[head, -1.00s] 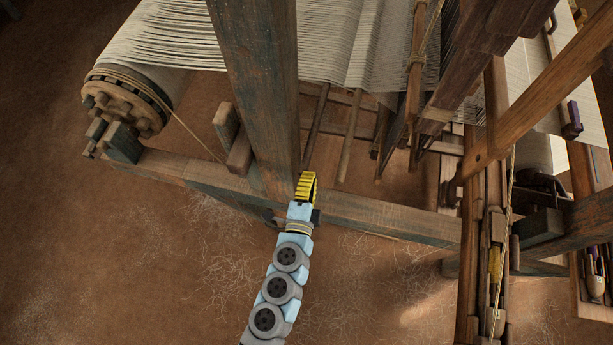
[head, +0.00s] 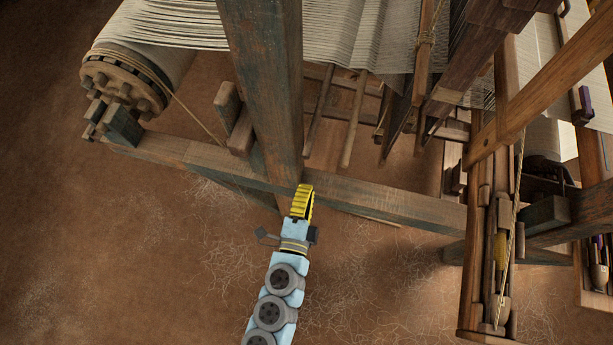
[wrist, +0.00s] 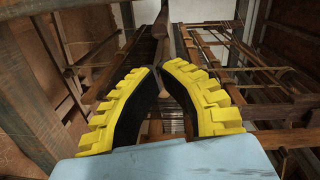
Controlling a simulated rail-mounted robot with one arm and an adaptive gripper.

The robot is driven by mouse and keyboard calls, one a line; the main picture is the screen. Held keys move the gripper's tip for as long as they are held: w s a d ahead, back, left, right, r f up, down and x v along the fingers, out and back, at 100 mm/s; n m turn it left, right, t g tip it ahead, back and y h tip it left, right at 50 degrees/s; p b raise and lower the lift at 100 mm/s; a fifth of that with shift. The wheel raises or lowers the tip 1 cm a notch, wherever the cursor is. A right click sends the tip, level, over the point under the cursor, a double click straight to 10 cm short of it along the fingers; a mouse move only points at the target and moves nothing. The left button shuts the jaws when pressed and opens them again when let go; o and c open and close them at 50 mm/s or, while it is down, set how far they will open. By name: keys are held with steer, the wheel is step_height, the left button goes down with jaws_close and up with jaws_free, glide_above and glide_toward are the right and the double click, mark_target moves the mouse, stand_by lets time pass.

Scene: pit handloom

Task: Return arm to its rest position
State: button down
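My gripper (head: 306,187) shows in the head view as a ribbed yellow end on my light blue arm. It appears in front of the foot of the thick upright loom post (head: 265,90). In the wrist view its two yellow fingers with black inner faces lean together, and their tips (wrist: 162,67) meet or nearly meet. I cannot tell from these views how far the gripper is from the wood.
A long horizontal beam (head: 375,203) runs behind the gripper. The cloth or warp roller (head: 125,82) is at the upper left, with a cord. Slanted sticks and a wooden frame crowd the right. The brown floor (head: 130,250) is open at the lower left.

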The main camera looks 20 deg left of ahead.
steer(key=shift+s+d, duration=0.1)
steer(key=shift+s, duration=0.8)
